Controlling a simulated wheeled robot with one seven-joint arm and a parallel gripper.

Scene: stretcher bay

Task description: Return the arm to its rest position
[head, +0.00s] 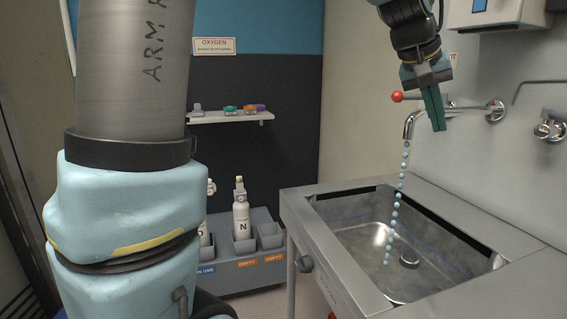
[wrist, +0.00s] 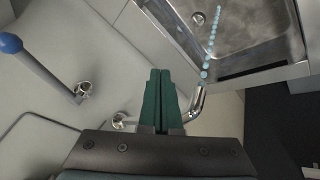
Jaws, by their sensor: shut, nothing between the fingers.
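My gripper (head: 433,108) hangs at the upper right of the head view, in front of the wall tap. Its green fingers are together and empty, pointing down. In the wrist view the fingers (wrist: 160,85) are side by side with nothing between them. The tap (head: 410,124) is behind and to the left of the fingers, with a red-knobbed lever (head: 397,97). A line of blue drops (head: 399,196) runs from the spout into the steel sink (head: 330,209). I cannot tell how near the fingers are to the tap.
A second wall fitting (head: 550,126) is at the right. A blue-knobbed lever (wrist: 11,43) shows in the wrist view. A shelf (head: 232,117) holds small coloured items. A grey rack (head: 262,214) holds white bottles (head: 241,217). A wall box (head: 497,12) is above the sink.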

